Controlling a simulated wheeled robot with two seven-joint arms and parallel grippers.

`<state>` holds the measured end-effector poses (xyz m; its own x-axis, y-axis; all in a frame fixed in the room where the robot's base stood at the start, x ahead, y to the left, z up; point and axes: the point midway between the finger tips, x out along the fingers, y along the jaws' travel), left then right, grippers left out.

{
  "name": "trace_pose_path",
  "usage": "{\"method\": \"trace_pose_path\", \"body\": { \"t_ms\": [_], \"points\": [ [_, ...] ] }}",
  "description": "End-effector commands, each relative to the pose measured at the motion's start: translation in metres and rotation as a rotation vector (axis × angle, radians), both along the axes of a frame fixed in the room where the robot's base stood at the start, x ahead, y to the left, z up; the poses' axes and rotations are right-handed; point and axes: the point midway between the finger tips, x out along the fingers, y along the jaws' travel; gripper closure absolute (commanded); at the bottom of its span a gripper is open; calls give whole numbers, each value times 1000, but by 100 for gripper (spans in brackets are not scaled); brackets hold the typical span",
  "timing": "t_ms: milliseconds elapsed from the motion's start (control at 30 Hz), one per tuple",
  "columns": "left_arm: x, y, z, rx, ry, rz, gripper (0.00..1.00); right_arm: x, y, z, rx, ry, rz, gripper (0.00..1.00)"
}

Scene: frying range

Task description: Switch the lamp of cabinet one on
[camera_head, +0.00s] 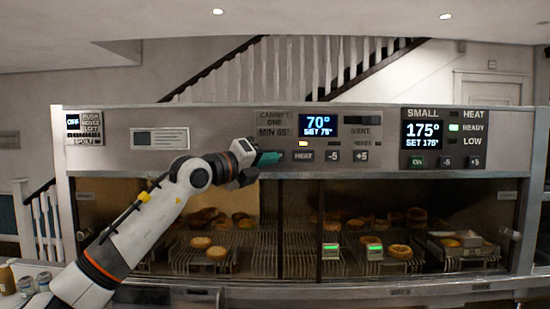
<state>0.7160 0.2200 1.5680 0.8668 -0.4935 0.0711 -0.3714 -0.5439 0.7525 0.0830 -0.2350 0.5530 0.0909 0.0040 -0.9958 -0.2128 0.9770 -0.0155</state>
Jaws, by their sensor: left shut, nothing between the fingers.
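The cabinet one label (273,123) is on the metal front panel, beside a blue display (321,125) reading 70° and SET 75°. Below the display are the HEAT button (303,156), the -5 button (332,156) and the +5 button (361,156). A small light (303,143) above HEAT is lit. No button marked as the lamp is readable. My right gripper is out of view.
A second control block marked SMALL has a display (423,134) reading 175°. Below, pies and pastries (216,252) lie on racks behind glass, and the left bay looks dim.

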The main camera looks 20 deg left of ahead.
Motion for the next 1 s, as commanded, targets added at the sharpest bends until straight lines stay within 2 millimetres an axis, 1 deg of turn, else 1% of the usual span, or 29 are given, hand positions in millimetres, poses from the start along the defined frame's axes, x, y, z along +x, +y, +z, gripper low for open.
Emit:
{"method": "trace_pose_path", "body": {
  "t_ms": [467, 767, 1000],
  "points": [
    [0, 0, 0, 0, 0, 0, 100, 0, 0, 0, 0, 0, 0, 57],
    [8, 2, 1, -1, 0, 0, 100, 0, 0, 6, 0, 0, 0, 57],
    [8, 2, 0, 0, 0, 0, 100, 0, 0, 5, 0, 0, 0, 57]
  ]
}}
